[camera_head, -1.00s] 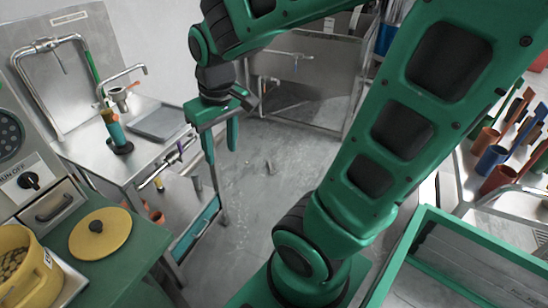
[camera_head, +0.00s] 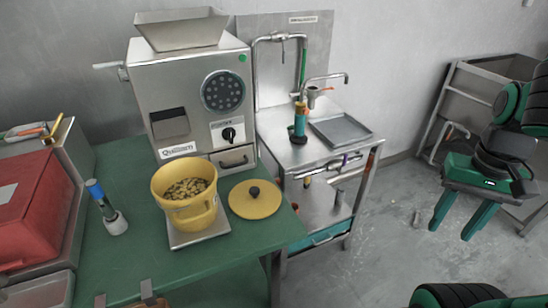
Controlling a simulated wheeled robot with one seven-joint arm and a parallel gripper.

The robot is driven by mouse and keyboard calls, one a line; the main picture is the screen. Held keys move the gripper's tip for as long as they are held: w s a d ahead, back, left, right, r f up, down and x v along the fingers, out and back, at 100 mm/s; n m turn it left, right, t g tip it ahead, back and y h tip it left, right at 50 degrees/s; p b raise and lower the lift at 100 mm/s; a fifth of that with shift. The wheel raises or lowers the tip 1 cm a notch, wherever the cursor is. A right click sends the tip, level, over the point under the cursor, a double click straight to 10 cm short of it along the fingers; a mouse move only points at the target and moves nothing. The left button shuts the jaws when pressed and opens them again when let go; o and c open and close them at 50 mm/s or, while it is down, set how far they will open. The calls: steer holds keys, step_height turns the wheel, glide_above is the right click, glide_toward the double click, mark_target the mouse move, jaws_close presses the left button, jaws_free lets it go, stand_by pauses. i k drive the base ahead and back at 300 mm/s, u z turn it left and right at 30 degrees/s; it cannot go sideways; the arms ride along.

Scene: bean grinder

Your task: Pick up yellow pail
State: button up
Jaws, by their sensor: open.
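The yellow pail (camera_head: 203,211) is upright on a small grey scale plate (camera_head: 183,239) on the green table, and is filled with light brown beans. Its round yellow lid (camera_head: 254,199) with a dark knob lies on the table just to its right. My gripper (camera_head: 453,236) is at the right of the view, green fingers pointing down, open and empty. It is well apart from the pail, over the floor past the steel stand.
A steel grinder (camera_head: 190,90) stands behind the pail. A blue-handled brush (camera_head: 105,208) and a red box (camera_head: 30,212) are on the left. A steel sink stand (camera_head: 328,158) is right of the green table (camera_head: 215,262). Grey floor lies open between stand and gripper.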

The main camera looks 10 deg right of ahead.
mark_target(186, 188)
steer(key=u, duration=0.45)
steer(key=k, duration=1.1)
steer(key=u, duration=1.1)
steer(key=i, duration=1.1)
steer(key=z, duration=0.5)
